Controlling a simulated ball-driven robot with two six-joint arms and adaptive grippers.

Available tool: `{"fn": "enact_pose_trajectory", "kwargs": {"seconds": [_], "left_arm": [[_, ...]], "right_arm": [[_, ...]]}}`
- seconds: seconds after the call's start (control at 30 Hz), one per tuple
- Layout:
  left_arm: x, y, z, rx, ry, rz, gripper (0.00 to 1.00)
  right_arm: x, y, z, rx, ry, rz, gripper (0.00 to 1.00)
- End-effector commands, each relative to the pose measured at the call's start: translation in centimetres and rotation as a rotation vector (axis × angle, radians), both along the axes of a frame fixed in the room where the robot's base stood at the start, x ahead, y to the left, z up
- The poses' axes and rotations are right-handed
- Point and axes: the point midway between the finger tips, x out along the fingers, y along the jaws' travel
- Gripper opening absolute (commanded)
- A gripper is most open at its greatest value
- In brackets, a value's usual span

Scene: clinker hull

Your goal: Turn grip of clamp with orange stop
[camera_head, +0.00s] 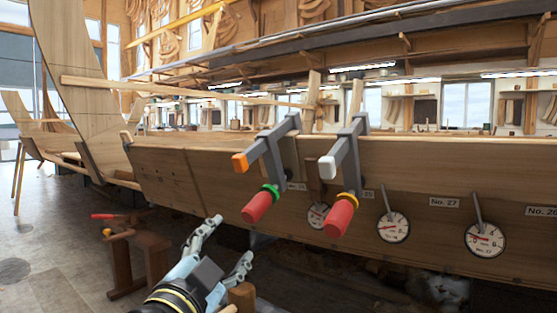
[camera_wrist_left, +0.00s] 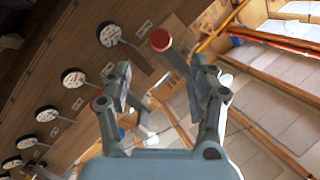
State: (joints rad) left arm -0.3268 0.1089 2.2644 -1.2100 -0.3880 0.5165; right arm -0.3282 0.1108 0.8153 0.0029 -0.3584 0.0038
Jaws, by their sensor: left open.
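The clamp with the orange stop (camera_head: 240,163) is fixed on the plank's top edge in the head view. It has a green collar (camera_head: 269,192) and a red grip (camera_head: 257,207) that hangs down, tilted to the left. My left gripper (camera_head: 228,243) is open and empty, below and left of this grip, apart from it. In the left wrist view its fingers (camera_wrist_left: 161,72) are spread. A red grip end (camera_wrist_left: 160,40) shows beyond them; I cannot tell which clamp it belongs to. My right gripper is not in view.
A second clamp with a white stop (camera_head: 327,167), yellow collar and red grip (camera_head: 338,218) stands close on the right. Several dials, such as one (camera_head: 393,227), line the hull plank (camera_head: 420,165). A wooden stand (camera_head: 125,265) is at left. Floor at far left is clear.

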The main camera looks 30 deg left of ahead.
Motion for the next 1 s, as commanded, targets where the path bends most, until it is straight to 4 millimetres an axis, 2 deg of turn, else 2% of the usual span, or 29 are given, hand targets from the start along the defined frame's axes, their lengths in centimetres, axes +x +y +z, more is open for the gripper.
{"fn": "enact_pose_trajectory", "kwargs": {"seconds": [0.13, 0.23, 0.4, 0.73, 0.87, 1.0], "left_arm": [[0.1, 0.3, -0.4, -0.265, -0.058, -0.044, 0.59], [0.4, 1.0, -0.1, -0.484, -0.09, -0.118, 0.59], [0.9, 2.4, 1.2, -0.725, -0.066, -0.234, 0.59], [1.8, 3.4, 2.4, -0.668, 0.003, -0.299, 0.59], [3.6, 3.4, 2.3, -0.673, 0.001, -0.297, 0.59], [6.2, 3.5, 2.3, -0.674, -0.001, -0.298, 0.59]], "right_arm": [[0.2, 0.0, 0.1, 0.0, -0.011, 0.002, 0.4], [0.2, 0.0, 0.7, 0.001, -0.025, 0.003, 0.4], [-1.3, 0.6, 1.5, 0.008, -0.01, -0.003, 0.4], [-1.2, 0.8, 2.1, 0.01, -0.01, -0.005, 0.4], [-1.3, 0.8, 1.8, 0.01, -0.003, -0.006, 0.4], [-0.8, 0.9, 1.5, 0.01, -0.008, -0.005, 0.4]]}}
